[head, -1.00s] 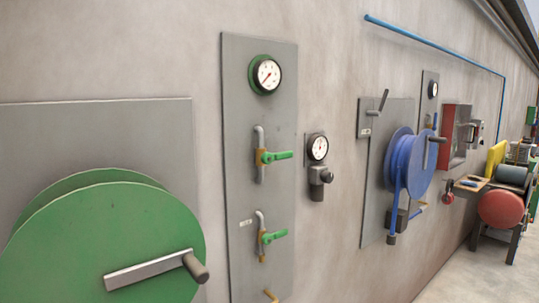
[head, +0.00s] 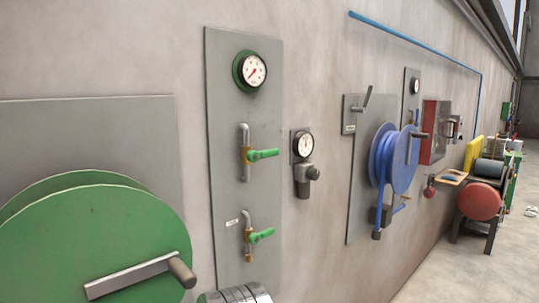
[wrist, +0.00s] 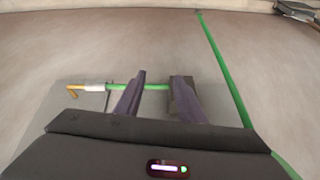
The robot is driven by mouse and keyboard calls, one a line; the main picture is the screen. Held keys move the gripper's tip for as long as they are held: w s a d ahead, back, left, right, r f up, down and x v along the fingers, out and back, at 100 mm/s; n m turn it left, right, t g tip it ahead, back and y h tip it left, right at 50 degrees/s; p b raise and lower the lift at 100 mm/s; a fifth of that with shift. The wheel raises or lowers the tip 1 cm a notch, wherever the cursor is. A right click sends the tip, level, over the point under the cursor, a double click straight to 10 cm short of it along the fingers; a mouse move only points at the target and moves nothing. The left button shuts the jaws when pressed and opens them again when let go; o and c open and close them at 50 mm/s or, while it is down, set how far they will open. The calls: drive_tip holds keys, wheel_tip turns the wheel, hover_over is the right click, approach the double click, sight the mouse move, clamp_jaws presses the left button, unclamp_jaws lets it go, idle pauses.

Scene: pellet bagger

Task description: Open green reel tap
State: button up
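A green reel (head: 95,240) with a grey crank is on the wall at the lower left in the head view. A grey panel (head: 230,120) beside it carries an upper green-handled tap (head: 262,154) and a lower green-handled tap (head: 261,235). Both handles point right. I cannot tell which one is the reel tap. My gripper (wrist: 157,82) shows in the wrist view, its two dark fingers apart. A green bar or hose (wrist: 155,87) runs behind the fingers from a white fitting (wrist: 95,86) to a dark block. No contact is clear.
A green-rimmed gauge (head: 250,71) tops the panel. A small gauge with valve (head: 303,146) and a blue reel (head: 402,160) are further right. A long green line (wrist: 228,75) crosses the wrist view.

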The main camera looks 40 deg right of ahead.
drive_tip(key=w+d+r+m+y, duration=0.1)
drive_tip(key=w+d+m, duration=0.2)
drive_tip(key=w+d, duration=0.3)
drive_tip(key=m+t, duration=1.3)
drive_tip(key=m, duration=0.1)
approach(272, 154)
drive_tip(key=s, duration=0.3)
drive_tip(key=shift+a+r+h, duration=0.1)
drive_tip(key=shift+r+h, duration=0.15)
drive_tip(key=shift+h, duration=0.15)
drive_tip(key=shift+w+n, duration=0.1)
drive_tip(key=shift+n, duration=0.2)
drive_tip(key=w, duration=1.3)
drive_tip(key=shift+w+a, duration=0.25)
drive_tip(key=shift+w, duration=0.05)
